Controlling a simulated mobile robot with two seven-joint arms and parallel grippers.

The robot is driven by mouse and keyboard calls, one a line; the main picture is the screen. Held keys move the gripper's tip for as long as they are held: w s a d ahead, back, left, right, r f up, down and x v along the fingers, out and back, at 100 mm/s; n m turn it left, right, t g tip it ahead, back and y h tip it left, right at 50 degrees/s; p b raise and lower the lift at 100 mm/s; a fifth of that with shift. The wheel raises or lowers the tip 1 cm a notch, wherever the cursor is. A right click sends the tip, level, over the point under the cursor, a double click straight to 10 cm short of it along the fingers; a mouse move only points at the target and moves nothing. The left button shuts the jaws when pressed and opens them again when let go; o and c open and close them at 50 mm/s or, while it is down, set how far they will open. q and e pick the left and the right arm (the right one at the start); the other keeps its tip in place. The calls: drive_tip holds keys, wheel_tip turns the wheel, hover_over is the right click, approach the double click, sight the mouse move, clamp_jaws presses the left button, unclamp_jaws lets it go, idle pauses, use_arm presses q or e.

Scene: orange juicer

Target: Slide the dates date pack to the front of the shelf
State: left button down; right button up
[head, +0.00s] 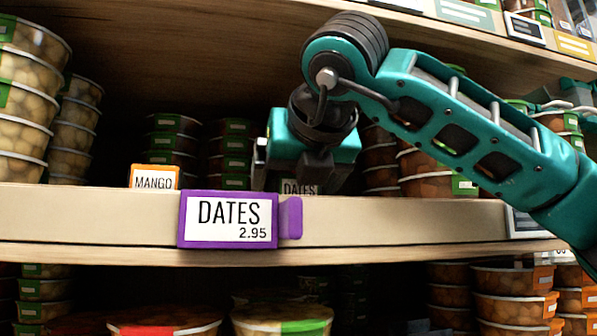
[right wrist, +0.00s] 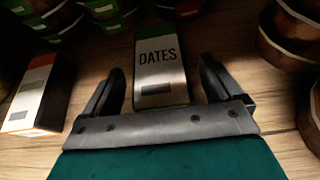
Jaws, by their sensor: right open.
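The dates pack, a small box with a white label reading DATES, stands on the shelf. Its label shows behind the shelf edge in the head view (head: 300,188) and in the middle of the right wrist view (right wrist: 158,88). My right gripper (head: 289,178) is open and reaches in over the shelf. In the right wrist view, its two dark fingers (right wrist: 162,66) lie on the left and right of the pack, with a visible gap on each side. The shelf edge (head: 400,222) runs across the head view. My left gripper is not in view.
A mango pack (head: 154,178) stands left of the dates pack, near the left finger. Stacked tubs (head: 174,145) stand behind, and more tubs (head: 436,185) stand to the right. A purple price tag (head: 228,220) hangs on the shelf edge. Another shelf is overhead.

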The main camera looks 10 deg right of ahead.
drive_tip(key=c, duration=1.1)
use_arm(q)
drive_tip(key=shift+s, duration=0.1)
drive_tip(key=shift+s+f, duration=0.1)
use_arm(e)
drive_tip(key=shift+s, duration=0.1)
